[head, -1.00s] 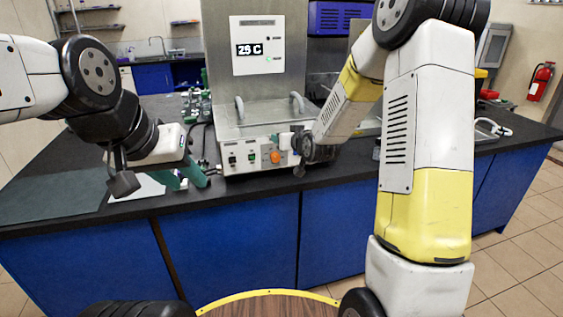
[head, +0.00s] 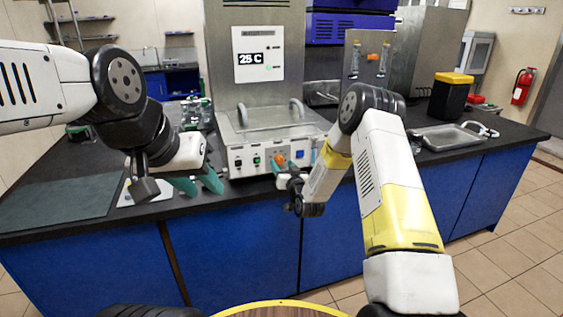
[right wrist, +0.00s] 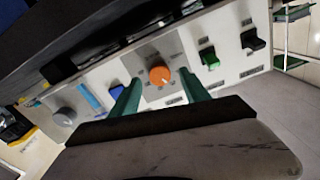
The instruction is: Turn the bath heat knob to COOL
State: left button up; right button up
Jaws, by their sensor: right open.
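The bath's heat knob is an orange dial (head: 279,159) on the front panel of the steel water bath (head: 264,162). In the right wrist view the orange knob (right wrist: 159,76) shows between the two teal fingertips of my right gripper (right wrist: 160,94). That gripper is open, with one finger on each side of the knob in the picture; I cannot tell whether they touch it. The labels around the knob are too small to read. In the head view my right gripper (head: 276,169) is just below the knob, partly hidden. My left gripper (head: 204,188) is open and empty by the counter's front edge.
The panel also has a green switch (right wrist: 208,57), a black switch (right wrist: 252,40), a blue part (right wrist: 116,91) and a grey knob (right wrist: 64,117). A metal tray (head: 446,137) lies at the right of the counter.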

jog(key=shift+x, duration=0.95)
grip_shut()
